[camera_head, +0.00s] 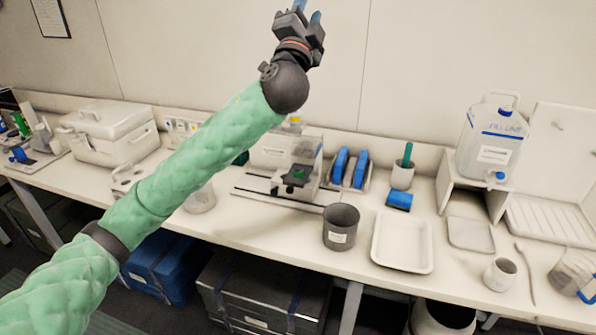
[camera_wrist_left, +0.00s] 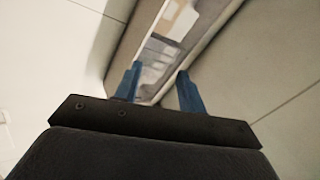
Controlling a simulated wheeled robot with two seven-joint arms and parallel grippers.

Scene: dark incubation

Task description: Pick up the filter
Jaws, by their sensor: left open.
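I cannot tell for certain which thing is the filter. A small green piece (camera_head: 298,174) sits on a dark stage of a pale bench device (camera_head: 272,152) at mid-bench. Blue upright pieces (camera_head: 340,165) stand in a rack to its right, and a blue block (camera_head: 399,201) lies on the bench near them. My left gripper (camera_head: 307,11) is raised high near the wall, well above the bench, open and empty. Its blue fingers stand apart in the left wrist view (camera_wrist_left: 158,78). My left arm hides part of the bench. My right gripper is not in view.
A grey cup (camera_head: 341,228), white tray (camera_head: 402,242), white mug (camera_head: 500,274) and pen cup (camera_head: 402,175) stand on the bench (camera_head: 290,245). A liquid jug (camera_head: 492,138) sits on a stand at right. A white box (camera_head: 108,132) is at left.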

